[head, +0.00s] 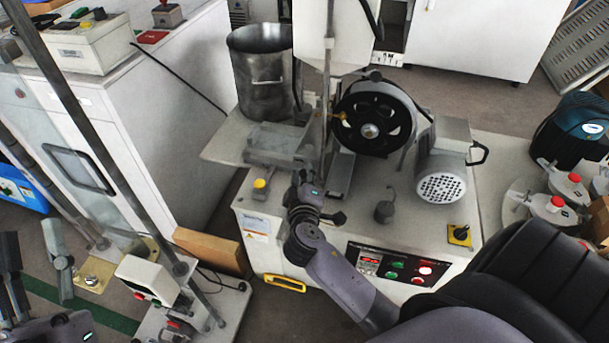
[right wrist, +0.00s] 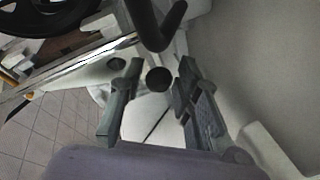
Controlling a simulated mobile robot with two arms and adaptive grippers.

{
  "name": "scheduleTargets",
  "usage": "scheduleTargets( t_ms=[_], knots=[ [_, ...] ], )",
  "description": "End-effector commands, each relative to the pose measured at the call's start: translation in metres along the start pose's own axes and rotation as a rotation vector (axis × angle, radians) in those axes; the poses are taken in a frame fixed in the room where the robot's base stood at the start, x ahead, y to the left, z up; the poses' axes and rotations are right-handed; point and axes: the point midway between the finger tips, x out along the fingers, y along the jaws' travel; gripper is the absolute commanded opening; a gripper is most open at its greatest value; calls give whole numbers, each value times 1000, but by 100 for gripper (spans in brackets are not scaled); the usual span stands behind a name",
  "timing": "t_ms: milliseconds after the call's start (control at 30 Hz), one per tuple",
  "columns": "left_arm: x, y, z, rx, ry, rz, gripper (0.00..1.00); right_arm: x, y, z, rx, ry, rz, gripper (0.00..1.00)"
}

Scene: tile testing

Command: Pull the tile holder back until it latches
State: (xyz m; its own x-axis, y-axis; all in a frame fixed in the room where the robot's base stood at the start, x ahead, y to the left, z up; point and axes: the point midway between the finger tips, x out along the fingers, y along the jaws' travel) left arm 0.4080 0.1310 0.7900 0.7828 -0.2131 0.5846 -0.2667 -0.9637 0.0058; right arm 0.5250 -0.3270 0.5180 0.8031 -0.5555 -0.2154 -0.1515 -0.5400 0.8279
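The grey metal assembly that looks like the tile holder (head: 278,146) sits on the left part of the machine top, beside the black wheel. My right gripper (head: 303,184) is at the machine's front edge, just in front of this assembly. In the right wrist view its two fingers (right wrist: 155,85) stand apart. A round black knob (right wrist: 158,79) shows in the gap between them; I cannot tell whether either finger touches it. A curved black handle (right wrist: 157,28) rises beyond it. My left gripper (head: 31,240) is open and empty at the lower left, away from the machine.
The black wheel (head: 371,127) and motor (head: 443,172) stand right of the assembly. A metal bucket (head: 262,75) stands behind it. Lit buttons (head: 397,265) are on the machine's front. A smaller white device (head: 150,278) stands at lower left.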

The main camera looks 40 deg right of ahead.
Motion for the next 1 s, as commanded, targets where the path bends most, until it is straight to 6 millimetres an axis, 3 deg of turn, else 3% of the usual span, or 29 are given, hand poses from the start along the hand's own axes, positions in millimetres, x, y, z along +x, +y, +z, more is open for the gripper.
scheduleTargets(
  t_ms=[400, 833, 1000],
  knots=[
    [0, 1, -8, -2, 46, 2, 40, 9, 0, 0, 1, 0, -1, 30],
    [0, 1, -8, -1, 45, 2, 40, 9, 0, 0, 1, 0, -2, 2],
    [0, 1, -8, -1, 44, 1, 40, 9, -1, 0, 1, 0, -2, 0]
  ],
)
